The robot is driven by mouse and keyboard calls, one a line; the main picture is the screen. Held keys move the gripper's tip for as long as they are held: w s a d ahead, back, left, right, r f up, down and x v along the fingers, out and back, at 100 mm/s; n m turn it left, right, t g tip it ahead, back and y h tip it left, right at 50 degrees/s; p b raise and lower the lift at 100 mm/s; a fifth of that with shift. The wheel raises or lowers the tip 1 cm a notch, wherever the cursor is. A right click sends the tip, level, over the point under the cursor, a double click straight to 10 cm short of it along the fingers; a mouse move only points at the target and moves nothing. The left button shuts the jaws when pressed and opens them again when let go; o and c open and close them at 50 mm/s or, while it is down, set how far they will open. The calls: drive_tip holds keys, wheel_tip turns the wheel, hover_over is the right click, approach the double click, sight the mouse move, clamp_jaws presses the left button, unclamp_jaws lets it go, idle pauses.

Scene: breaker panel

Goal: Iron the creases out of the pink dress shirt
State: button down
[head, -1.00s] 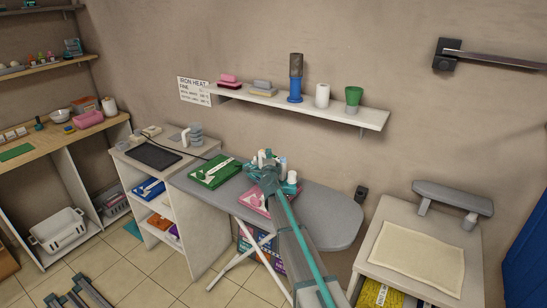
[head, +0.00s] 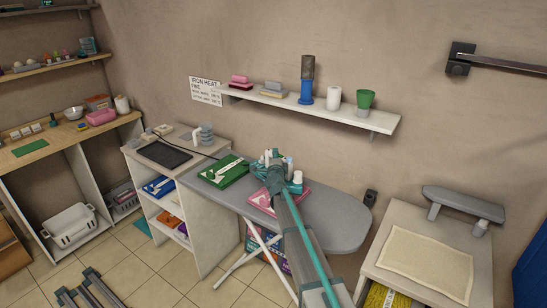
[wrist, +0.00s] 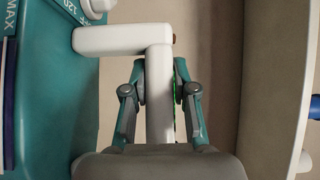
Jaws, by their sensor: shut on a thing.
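The pink dress shirt (head: 293,196) lies folded on the grey ironing board (head: 335,222), partly hidden behind my arm. My gripper (wrist: 160,92) is shut on the white handle (wrist: 156,62) of the iron. The iron's teal body (wrist: 60,105) fills the left of the wrist view, with lettering near its top. In the head view my gripper (head: 275,178) and the iron are over the far part of the shirt. I cannot tell whether the soleplate touches the cloth, and creases are too small to see.
A green folded shirt (head: 224,171) lies left of the pink one on the board. A side unit (head: 165,155) with a dark pad stands further left. A wall shelf (head: 340,119) hangs behind, and a cabinet with a cream cloth (head: 428,262) stands right. The board's right end is clear.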

drive_tip(key=shift+s+d+f+b, duration=0.1)
drive_tip(key=shift+s+d+b, duration=1.9)
drive_tip(key=shift+s+d, duration=1.55)
drive_tip(key=shift+w, duration=0.1)
drive_tip(key=shift+r+p, duration=2.55)
drive_tip(key=shift+r, duration=0.05)
